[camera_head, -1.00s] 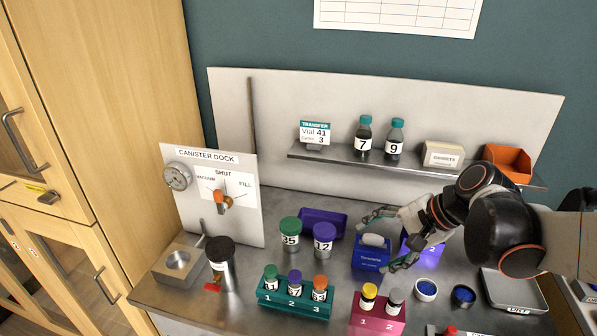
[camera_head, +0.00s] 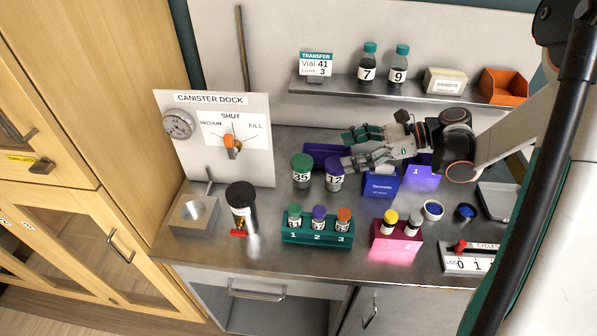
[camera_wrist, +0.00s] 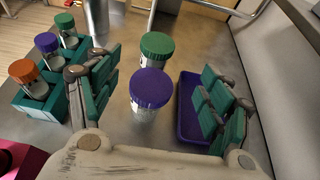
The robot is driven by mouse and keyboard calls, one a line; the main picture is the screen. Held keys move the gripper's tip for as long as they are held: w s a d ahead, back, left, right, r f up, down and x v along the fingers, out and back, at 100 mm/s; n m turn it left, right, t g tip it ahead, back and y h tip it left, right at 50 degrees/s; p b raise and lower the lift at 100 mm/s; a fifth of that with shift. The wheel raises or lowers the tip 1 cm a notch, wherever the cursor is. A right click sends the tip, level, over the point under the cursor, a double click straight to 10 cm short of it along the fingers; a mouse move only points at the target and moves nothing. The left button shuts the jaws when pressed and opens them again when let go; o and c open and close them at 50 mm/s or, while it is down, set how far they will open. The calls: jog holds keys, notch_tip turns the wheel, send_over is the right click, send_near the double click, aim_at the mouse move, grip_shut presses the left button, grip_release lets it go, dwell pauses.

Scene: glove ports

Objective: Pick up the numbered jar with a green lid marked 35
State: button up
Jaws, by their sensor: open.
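The green-lidded jar marked 35 (camera_head: 302,172) stands upright on the steel bench, left of the purple-lidded jar marked 12 (camera_head: 335,174). My gripper (camera_head: 350,150) is open and empty, pointing left, with its fingers close to the purple-lidded jar and apart from the green-lidded one. In the wrist view the green-lidded jar (camera_wrist: 158,46) stands beyond the purple-lidded jar (camera_wrist: 151,92); the nearer jar partly hides it. Both jars appear between the spread fingers of my gripper (camera_wrist: 155,100) there.
A purple tray (camera_head: 318,151) lies behind the jars. A teal rack (camera_head: 316,232) with three small vials stands in front. A blue box (camera_head: 381,184) and a pink rack (camera_head: 397,237) are at right. A black-topped canister (camera_head: 241,208) stands left. A shelf (camera_head: 400,90) runs above.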

aim_at(312, 161)
jog(key=b+x, duration=0.1)
jog(key=x, duration=0.5)
jog(key=shift+f, duration=0.1)
jog(key=b+x, duration=0.1)
jog(key=x, duration=0.1)
jog(key=b+x, duration=0.1)
jog(key=x, duration=0.1)
jog(key=shift+s+f, duration=0.2)
jog(key=shift+f, duration=0.2)
jog(key=shift+w+a+f, duration=0.1)
jog(key=shift+a, duration=0.4)
jog(key=shift+d, duration=0.1)
jog(key=shift+c, duration=0.5)
jog(key=c, duration=1.1)
